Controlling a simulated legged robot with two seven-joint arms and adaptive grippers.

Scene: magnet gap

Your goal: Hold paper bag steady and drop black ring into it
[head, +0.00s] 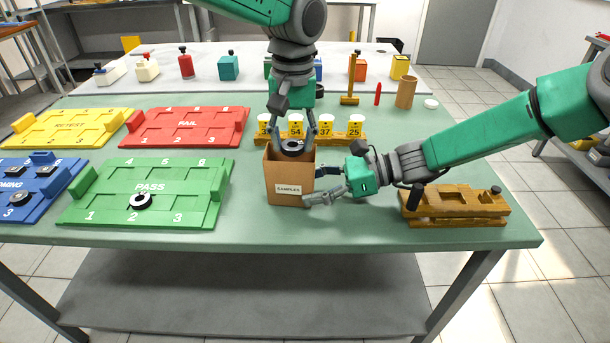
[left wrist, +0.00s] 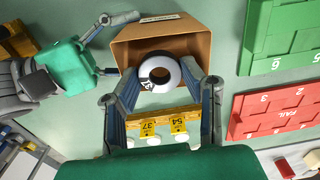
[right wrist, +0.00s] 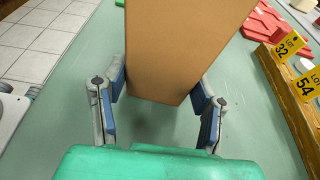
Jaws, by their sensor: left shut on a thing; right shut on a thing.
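The brown paper bag (head: 289,183), labelled SAMPLES, stands upright and open on the green table. My right gripper (head: 327,184) is shut on the bag from its right side; the right wrist view shows its fingers (right wrist: 157,92) on either side of the brown wall (right wrist: 185,45). My left gripper (head: 293,143) points down at the bag's mouth and is shut on the black ring (head: 292,148). In the left wrist view the ring (left wrist: 159,72), with a white band, sits between the fingertips (left wrist: 162,78) over the bag's opening (left wrist: 190,38). How deep it sits is hard to tell.
Behind the bag is a wooden rack (head: 341,139) with several yellow-tagged, white-topped pieces. A green PASS tray (head: 175,212) at left holds another ring (head: 140,201). A red FAIL tray (head: 190,127) lies behind it. A wooden block (head: 455,205) stands right of the bag.

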